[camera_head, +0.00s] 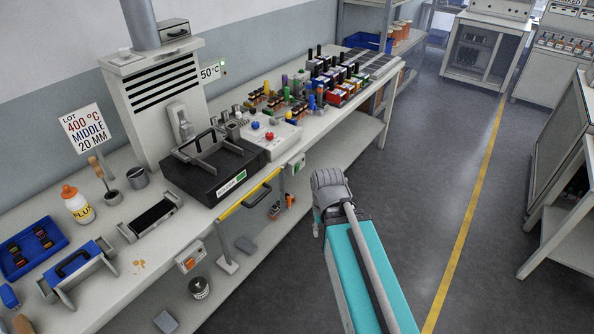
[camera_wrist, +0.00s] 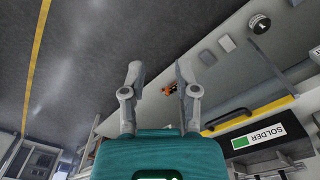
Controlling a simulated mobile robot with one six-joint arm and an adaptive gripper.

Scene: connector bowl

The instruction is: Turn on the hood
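The hood (camera_head: 150,100) is a pale grey slatted cabinet with a round metal duct (camera_head: 139,22), standing against the wall at the back of the bench. A grey lever-like fitting (camera_head: 181,122) is on its front. Small control boxes are on the bench's front edge, one with a reddish part (camera_head: 190,257) and one farther along (camera_head: 297,164); their settings are too small to read. My gripper (camera_wrist: 160,72) is open and empty in the wrist view, over the floor and lower shelf, apart from the hood. In the head view my arm is in the aisle, and its fingers are hidden.
A black solder unit (camera_head: 207,184) with a yellow bar (camera_head: 246,196) projects at the bench front, between my arm and the hood. Flux bottle (camera_head: 77,204), blue tray (camera_head: 30,248) and many connectors crowd the bench. The aisle floor (camera_head: 437,165) is clear; cabinets stand right.

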